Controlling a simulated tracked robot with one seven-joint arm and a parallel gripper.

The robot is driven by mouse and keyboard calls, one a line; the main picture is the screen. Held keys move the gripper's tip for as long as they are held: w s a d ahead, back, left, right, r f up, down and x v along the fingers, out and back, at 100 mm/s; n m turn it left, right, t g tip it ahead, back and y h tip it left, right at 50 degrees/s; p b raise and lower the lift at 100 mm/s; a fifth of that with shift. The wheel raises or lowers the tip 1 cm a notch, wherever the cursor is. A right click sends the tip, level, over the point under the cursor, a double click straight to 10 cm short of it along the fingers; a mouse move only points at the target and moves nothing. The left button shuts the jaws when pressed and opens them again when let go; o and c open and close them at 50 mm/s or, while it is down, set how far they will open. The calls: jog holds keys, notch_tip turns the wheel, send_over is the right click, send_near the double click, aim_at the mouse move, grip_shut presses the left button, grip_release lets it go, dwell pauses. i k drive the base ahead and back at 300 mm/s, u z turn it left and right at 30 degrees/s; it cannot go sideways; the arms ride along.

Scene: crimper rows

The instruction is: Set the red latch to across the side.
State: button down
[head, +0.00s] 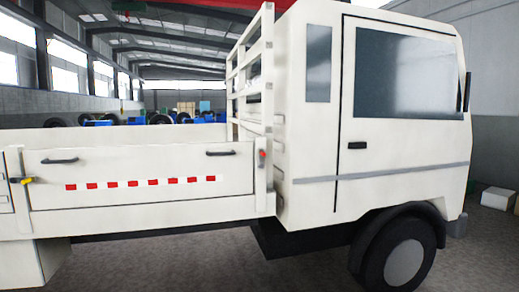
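A small red latch (262,155) sits on the upright post at the cab end of the white truck's cargo bed. It looks small and roughly upright, on the post beside the end of the drop side (135,172). Its exact angle is hard to tell at this size. The drop side is up and has two dark handles and a row of red and white marks. My gripper is not in view.
A yellow latch (21,180) lies roughly level at the left end of the drop side. The cab (395,150) and front wheel (404,262) fill the right. Grey floor (190,270) shows below. White boxes (497,198) stand at the right wall.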

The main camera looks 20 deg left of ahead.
aim_at(261, 154)
jog(key=u, duration=0.2)
jog(key=i, duration=1.35)
jog(key=u, duration=0.15)
jog(key=i, duration=0.6)
jog(key=z, duration=0.05)
jog(key=k, duration=0.85)
jog(key=u, duration=0.2)
jog(key=i, duration=0.85)
jog(key=z, duration=0.1)
